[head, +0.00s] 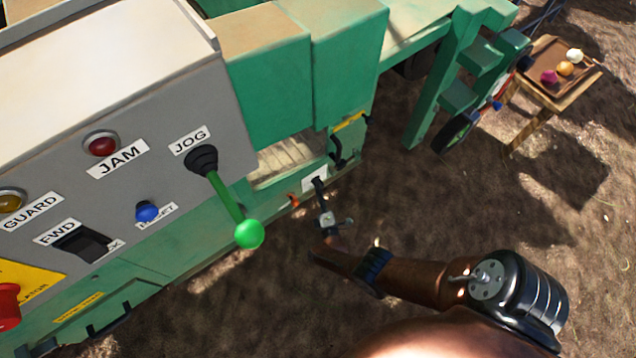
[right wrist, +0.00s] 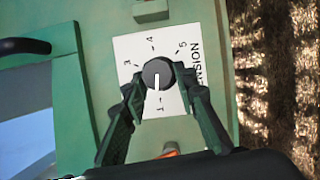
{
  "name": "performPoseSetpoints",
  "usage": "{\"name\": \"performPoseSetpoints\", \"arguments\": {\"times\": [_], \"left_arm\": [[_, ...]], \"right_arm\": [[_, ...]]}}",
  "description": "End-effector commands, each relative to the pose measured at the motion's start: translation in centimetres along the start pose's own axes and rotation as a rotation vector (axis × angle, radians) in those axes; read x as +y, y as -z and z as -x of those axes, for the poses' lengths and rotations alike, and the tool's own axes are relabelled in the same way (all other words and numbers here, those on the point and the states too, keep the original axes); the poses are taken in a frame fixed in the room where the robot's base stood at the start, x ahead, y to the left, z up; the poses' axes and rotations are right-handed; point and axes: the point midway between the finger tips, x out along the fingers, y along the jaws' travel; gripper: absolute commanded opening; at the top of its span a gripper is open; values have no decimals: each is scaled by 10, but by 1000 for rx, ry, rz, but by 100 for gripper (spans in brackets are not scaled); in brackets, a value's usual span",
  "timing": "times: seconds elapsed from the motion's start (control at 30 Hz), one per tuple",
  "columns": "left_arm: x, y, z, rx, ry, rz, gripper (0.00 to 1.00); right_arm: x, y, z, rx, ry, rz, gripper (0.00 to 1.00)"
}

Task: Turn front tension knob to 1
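The tension knob (right wrist: 157,75) is a dark round knob with a white pointer line, on a white dial plate (right wrist: 131,48) numbered 1 to 5. The pointer faces down in the right wrist view, toward the 1. My right gripper (right wrist: 158,80) has one finger on each side of the knob, and both fingertips appear to touch it. In the head view my right gripper (head: 319,188) reaches the small white dial plate (head: 308,184) low on the green machine; the knob is too small to make out there. My left gripper is not in view.
The grey control panel (head: 130,210) with a green-balled jog lever (head: 249,234) stands left of my right arm. A black handle (head: 338,150) sticks out near the dial. A small table (head: 545,100) with a tray stands at the far right. Open dirt ground lies between.

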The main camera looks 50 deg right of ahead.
Motion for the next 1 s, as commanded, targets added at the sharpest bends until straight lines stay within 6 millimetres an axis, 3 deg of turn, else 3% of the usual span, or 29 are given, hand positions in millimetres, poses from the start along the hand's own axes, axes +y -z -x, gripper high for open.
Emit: {"name": "performPoseSetpoints", "arguments": {"times": [0.2, 0.63, 1.0], "left_arm": [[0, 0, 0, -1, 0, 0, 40], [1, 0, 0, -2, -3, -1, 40], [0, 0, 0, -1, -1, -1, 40]], "right_arm": [[0, -2, 0, -4, 0, -1, 43], [0, -1, 4, -6, 0, -8, 43], [0, 0, 22, -8, 0, -12, 43]]}}
